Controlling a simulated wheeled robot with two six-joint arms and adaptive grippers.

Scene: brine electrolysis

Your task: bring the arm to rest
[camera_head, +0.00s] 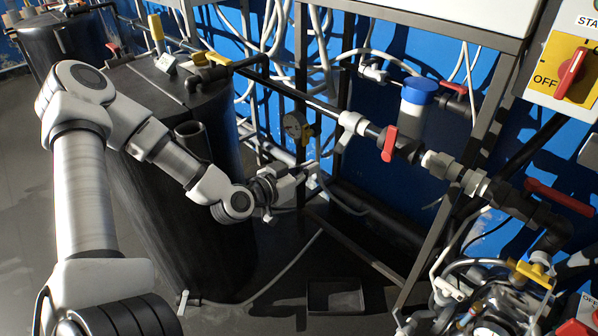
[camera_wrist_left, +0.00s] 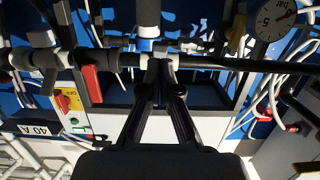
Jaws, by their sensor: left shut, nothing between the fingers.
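My left arm (camera_head: 84,190) comes in from the left in the head view, bends at a raised elbow and reaches down to the right. My left gripper (camera_head: 308,172) is shut and empty. It is in front of the metal frame, right of the large black tank (camera_head: 170,170) and below the round gauge (camera_head: 297,126). In the left wrist view the dark fingers of the left gripper (camera_wrist_left: 158,78) come together at the tips, in front of a dark pipe with a white fitting. I cannot make out my right gripper in either view.
A dark pipe with a red-handled valve (camera_head: 389,143) and a blue-capped part (camera_head: 418,92) runs right of the gripper. A metal frame post (camera_head: 302,90) stands close by. A yellow switch panel (camera_head: 566,70) is at the upper right. A black tray (camera_head: 336,297) lies on the floor.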

